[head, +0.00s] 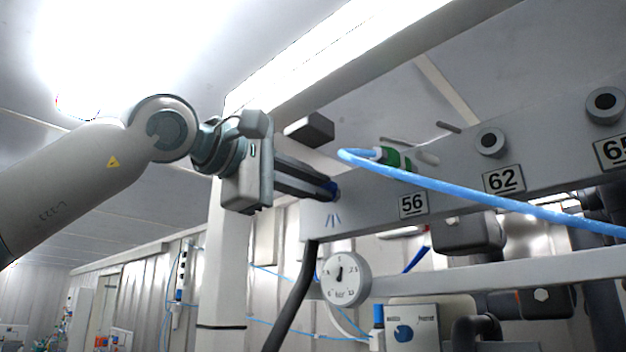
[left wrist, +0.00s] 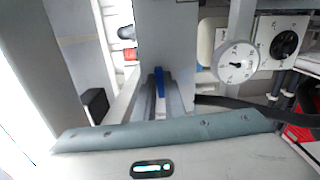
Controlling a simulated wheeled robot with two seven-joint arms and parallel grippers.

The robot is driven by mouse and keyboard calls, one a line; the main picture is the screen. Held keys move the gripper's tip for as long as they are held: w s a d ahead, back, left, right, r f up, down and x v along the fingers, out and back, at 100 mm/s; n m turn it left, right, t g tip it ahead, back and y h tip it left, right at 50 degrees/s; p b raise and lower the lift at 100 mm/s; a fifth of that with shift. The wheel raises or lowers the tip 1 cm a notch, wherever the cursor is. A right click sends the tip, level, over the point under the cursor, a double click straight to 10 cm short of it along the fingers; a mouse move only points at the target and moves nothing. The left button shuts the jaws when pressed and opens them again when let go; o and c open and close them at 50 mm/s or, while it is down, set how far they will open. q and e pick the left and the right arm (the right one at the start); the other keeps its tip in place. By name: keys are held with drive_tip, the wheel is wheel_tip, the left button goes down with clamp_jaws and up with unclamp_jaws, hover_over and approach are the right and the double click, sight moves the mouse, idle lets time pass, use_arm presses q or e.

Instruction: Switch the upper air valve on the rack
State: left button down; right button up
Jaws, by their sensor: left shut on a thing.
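My left gripper (head: 328,189) reaches in from the left to the left end of the rack's grey beam (head: 455,190). Its fingers are shut on a small blue valve handle (head: 334,190), mostly hidden by the fingers in the head view. In the left wrist view the blue handle (left wrist: 159,82) stands upright between the two fingers (left wrist: 160,95), against the grey beam. The valve body behind it is hidden. My right gripper is in neither view.
A round gauge (head: 345,279) hangs below the beam, with a dark hose (head: 293,300) beside it. Another blue lever (head: 417,259) shows lower down. A dark block (head: 310,129) sits above my gripper.

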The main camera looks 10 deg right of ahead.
use_arm(q)
drive_tip(key=shift+m, duration=0.5)
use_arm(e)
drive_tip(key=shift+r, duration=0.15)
use_arm(q)
drive_tip(key=c, duration=1.8)
unclamp_jaws()
